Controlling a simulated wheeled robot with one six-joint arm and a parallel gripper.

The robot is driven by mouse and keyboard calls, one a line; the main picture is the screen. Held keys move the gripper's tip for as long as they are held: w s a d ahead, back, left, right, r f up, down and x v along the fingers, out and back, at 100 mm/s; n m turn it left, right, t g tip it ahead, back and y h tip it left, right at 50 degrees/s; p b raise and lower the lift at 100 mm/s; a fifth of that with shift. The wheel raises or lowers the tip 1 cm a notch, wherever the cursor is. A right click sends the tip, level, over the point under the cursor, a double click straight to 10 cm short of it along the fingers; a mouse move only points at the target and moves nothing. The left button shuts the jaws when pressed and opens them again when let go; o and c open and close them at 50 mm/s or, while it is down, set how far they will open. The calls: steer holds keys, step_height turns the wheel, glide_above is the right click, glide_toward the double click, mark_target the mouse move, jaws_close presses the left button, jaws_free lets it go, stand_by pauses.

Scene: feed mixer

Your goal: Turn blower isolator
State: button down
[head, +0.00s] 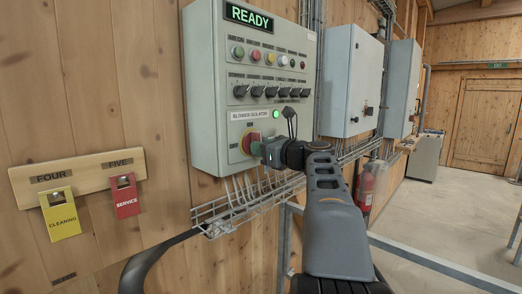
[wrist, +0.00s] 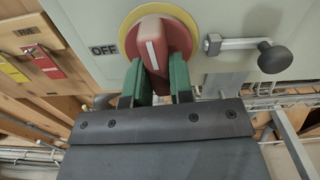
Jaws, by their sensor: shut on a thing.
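The blower isolator is a red rotary handle (wrist: 152,38) on a yellow ring, low on the grey control cabinet; it also shows in the head view (head: 247,143), partly hidden by my gripper. The white line on the handle points roughly up, tilted slightly left in the wrist view. An OFF label (wrist: 104,50) lies to the handle's left. My gripper (wrist: 155,75) has its green fingers on either side of the handle and is shut on it. In the head view my gripper (head: 262,149) is against the cabinet front.
A crank with a black knob (wrist: 273,58) sticks out right of the isolator. A green lamp (head: 276,114) glows above, and the display (head: 249,17) reads READY. A wire cable tray (head: 235,211) runs below. Yellow and red tags (head: 62,214) hang at left.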

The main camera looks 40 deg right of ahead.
steer(key=n+b, duration=0.2)
steer(key=n, duration=0.2)
steer(key=shift+d+f+b, duration=0.1)
steer(key=shift+f+b, duration=0.05)
steer(key=shift+b, duration=0.15)
steer(key=n+b, duration=0.1)
steer(key=n, duration=0.2)
steer(key=n+b, duration=0.2)
steer(key=n, duration=0.1)
steer(key=n+b, duration=0.1)
steer(key=n, duration=0.2)
steer(key=shift+d+r+b, duration=0.2)
steer(key=shift+r+b, duration=0.05)
steer(key=shift+b, duration=0.05)
steer(key=shift+r+n+b, duration=0.2)
steer(key=shift+n+b, duration=0.4)
steer(key=shift+n, duration=1.5)
steer(key=c, duration=1)
jaws_free()
steer(key=shift+s, duration=0.1)
steer(key=s+d+b, duration=0.2)
steer(key=s+b, duration=0.1)
steer(key=s, duration=1)
steer(key=shift+s+d, duration=0.2)
